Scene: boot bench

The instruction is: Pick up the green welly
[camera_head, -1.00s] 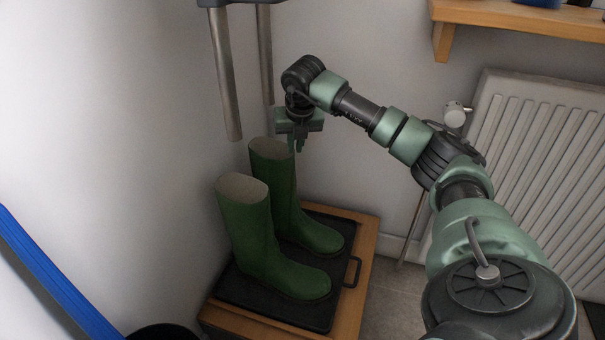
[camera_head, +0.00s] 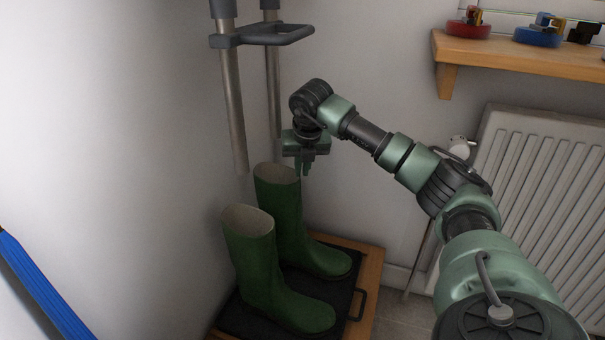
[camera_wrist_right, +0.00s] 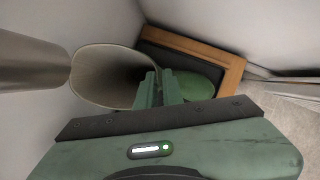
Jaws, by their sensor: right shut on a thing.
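Two green wellies stand upright side by side on a black tray (camera_head: 344,299). The back welly (camera_head: 288,213) is partly hidden behind the front welly (camera_head: 254,268). My right gripper (camera_head: 304,167) points down at the right side of the back welly's open top. In the right wrist view, the gripper fingers (camera_wrist_right: 158,90) are shut on the rim of this welly (camera_wrist_right: 103,78), with its dark opening to the left and its green foot beyond. My left gripper is not in view.
The tray lies on a wooden bench (camera_head: 373,278) in the corner between white walls. Metal poles with a grey bracket (camera_head: 268,36) hang close behind the wellies. A radiator (camera_head: 545,190) and a wooden shelf (camera_head: 520,60) are at right. A blue strip (camera_head: 40,290) is at lower left.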

